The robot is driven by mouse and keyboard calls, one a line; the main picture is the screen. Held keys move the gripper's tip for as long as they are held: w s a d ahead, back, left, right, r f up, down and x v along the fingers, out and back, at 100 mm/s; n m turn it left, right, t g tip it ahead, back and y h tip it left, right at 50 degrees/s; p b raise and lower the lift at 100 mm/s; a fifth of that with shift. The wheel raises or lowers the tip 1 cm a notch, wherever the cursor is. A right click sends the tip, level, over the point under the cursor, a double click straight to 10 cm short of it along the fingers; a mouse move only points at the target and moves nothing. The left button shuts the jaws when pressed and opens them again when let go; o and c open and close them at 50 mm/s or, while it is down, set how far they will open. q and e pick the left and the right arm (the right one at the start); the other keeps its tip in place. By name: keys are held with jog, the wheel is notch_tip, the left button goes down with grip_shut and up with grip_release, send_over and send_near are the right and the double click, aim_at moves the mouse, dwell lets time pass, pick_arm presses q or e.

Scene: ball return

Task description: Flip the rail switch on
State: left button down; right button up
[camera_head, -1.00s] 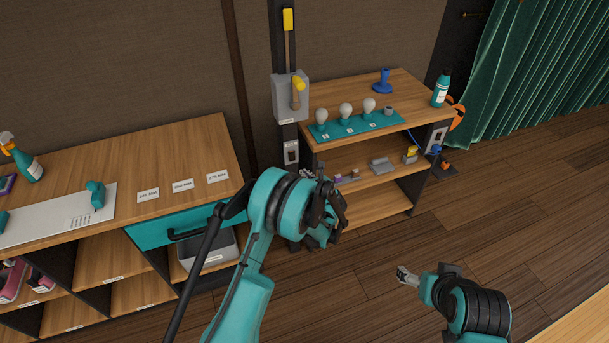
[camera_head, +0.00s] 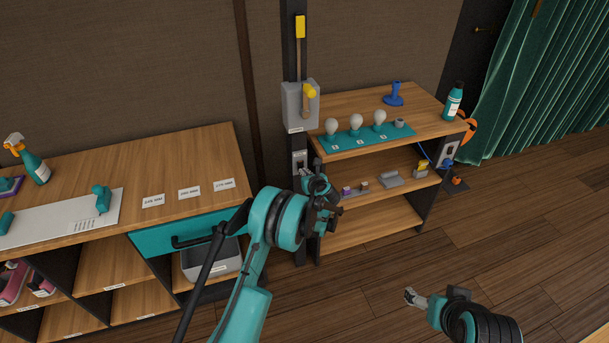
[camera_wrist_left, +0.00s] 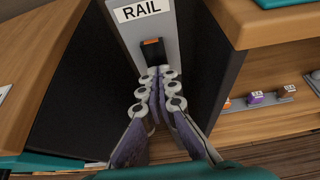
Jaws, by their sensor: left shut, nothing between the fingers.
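The rail switch (camera_wrist_left: 152,44) is a black rocker with an orange top on a grey plate (camera_wrist_left: 169,29) under a "RAIL" label (camera_wrist_left: 142,10). In the head view the switch plate (camera_head: 299,160) is on the dark post, below a grey lever box. My left gripper (camera_head: 307,173) is just in front of the plate's lower part. In the left wrist view its fingers (camera_wrist_left: 157,87) are shut and empty, with the tips right below the rocker. I cannot tell whether they touch it. My right gripper (camera_head: 411,297) is low over the floor, away from the switch; its jaws are too small to read.
A grey box with a yellow-tipped lever (camera_head: 300,106) is above the switch. To the right, a shelf (camera_head: 350,163) holds bulbs on a teal strip (camera_head: 367,137) and small parts. A wooden cabinet (camera_head: 120,161) with a teal drawer (camera_head: 184,231) is to the left. Open floor lies at right.

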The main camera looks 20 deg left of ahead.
pick_arm(q)
jog(key=shift+w+a+f+b, duration=0.2)
jog(key=shift+w+b, duration=0.1)
jog(key=shift+r, duration=0.15)
jog(key=shift+r, duration=0.75)
jog(key=shift+s+f, duration=0.1)
